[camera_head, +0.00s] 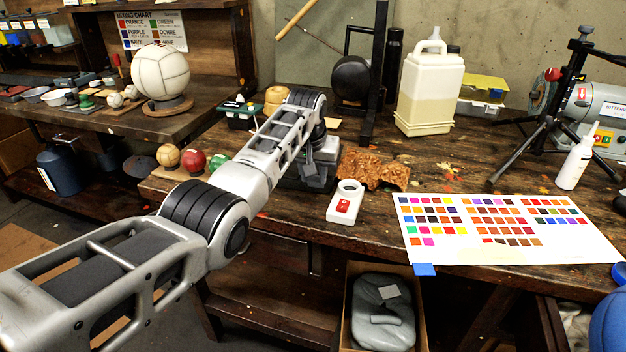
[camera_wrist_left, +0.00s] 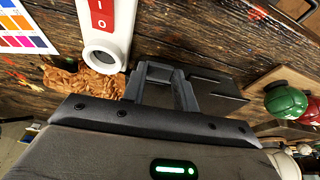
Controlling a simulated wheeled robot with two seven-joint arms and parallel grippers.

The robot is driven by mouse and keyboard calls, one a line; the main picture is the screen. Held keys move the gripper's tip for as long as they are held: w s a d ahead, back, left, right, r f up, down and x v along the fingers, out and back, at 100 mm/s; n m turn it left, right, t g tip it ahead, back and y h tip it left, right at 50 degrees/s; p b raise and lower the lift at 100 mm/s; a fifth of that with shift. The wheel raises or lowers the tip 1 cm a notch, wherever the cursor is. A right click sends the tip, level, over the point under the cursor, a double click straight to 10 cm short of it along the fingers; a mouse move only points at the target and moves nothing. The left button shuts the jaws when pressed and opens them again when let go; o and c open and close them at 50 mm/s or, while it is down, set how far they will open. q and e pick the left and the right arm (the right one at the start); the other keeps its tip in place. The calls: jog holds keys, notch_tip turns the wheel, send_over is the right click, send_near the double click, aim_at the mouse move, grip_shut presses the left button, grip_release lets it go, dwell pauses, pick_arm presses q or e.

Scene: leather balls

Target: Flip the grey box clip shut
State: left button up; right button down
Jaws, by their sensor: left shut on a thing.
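The grey box (camera_head: 290,181) sits on the wooden bench in the head view, partly hidden behind my left arm and gripper. It also shows as a dark block beside the fingers in the left wrist view (camera_wrist_left: 218,98). My left gripper (camera_head: 318,170) reaches down at the box's right front side. In the left wrist view the gripper (camera_wrist_left: 160,74) is shut on a small part at the box, seemingly its clip. The clip is mostly hidden by the fingers, so its angle cannot be told. My right gripper is not in view.
A white switch unit (camera_head: 345,203) with a red rocker stands close right of the gripper. Crumpled brown material (camera_head: 375,170) lies behind it. Small balls (camera_head: 193,161) sit on a board at left. A colour chart (camera_head: 505,228) covers the bench's right front.

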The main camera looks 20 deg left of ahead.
pick_arm(q)
jog(key=shift+w+r+g+b, duration=0.15)
jog(key=shift+g+b, duration=0.15)
jog(key=shift+b, duration=0.15)
dwell(0.5)
jog(key=o, duration=0.7)
jog(key=v, duration=1.5)
jog(key=shift+r, duration=0.35)
jog(key=shift+f, duration=0.1)
